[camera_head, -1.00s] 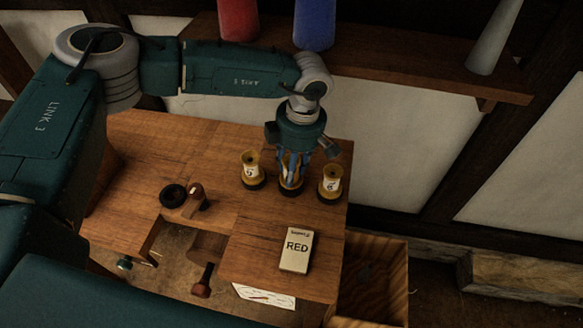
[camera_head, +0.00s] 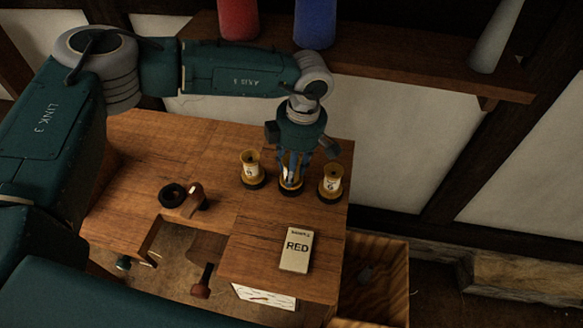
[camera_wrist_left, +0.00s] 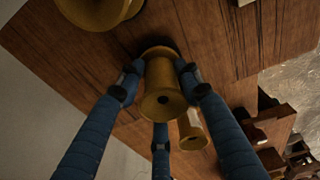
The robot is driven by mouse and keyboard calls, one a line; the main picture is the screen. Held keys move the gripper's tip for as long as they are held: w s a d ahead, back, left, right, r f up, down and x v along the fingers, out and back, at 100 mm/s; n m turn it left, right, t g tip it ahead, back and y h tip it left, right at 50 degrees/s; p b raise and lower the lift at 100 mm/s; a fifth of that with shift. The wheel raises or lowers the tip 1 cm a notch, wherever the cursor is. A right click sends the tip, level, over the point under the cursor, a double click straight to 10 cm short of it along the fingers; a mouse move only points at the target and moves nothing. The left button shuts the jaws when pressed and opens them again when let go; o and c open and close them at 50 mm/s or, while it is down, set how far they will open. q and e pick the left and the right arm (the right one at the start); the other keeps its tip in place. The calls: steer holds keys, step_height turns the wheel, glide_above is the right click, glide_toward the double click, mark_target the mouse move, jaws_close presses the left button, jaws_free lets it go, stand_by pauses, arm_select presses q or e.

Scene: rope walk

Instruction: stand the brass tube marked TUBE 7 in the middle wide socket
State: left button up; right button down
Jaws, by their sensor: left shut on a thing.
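My left gripper (camera_head: 292,178) points down over the bench, its blue fingers closed around a brass tube (camera_wrist_left: 163,85). That tube is the middle one of a row of three, and its mark is hidden. Its foot is at a dark ring, the middle socket (camera_wrist_left: 150,50); I cannot tell whether it is fully seated. A labelled brass tube (camera_head: 250,164) stands upright in a dark socket to the left, and another (camera_head: 330,179) to the right. Both neighbours also show in the left wrist view, one at the top left (camera_wrist_left: 95,10), one below (camera_wrist_left: 192,132). My right gripper is out of view.
A black ring (camera_head: 172,195) and a wooden-handled tool (camera_head: 196,201) lie to the left. An open wooden crate (camera_head: 395,285) is at the right. A shelf (camera_head: 420,80) runs behind.

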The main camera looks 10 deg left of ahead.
arm_select(q)
steer(key=shift+f+b, duration=0.4)
steer(key=shift+f, duration=0.05)
steer(key=o, duration=1.1)
steer(key=shift+o, duration=0.2)
steer(key=shift+d+r+p, duration=0.2)
steer(key=shift+r+p, duration=0.6)
steer(key=shift+r, duration=0.95)
steer(key=shift+d+r+p, duration=0.2)
steer(key=shift+r+p, duration=0.6)
steer(key=shift+r, duration=0.95)
steer(key=shift+d+r+p, duration=0.15)
steer(key=shift+r+p, duration=0.3)
steer(key=shift+r, duration=0.6)
steer(key=shift+d+r+p, duration=0.1)
steer(key=shift+r+p, duration=0.3)
steer(key=shift+r, duration=0.65)
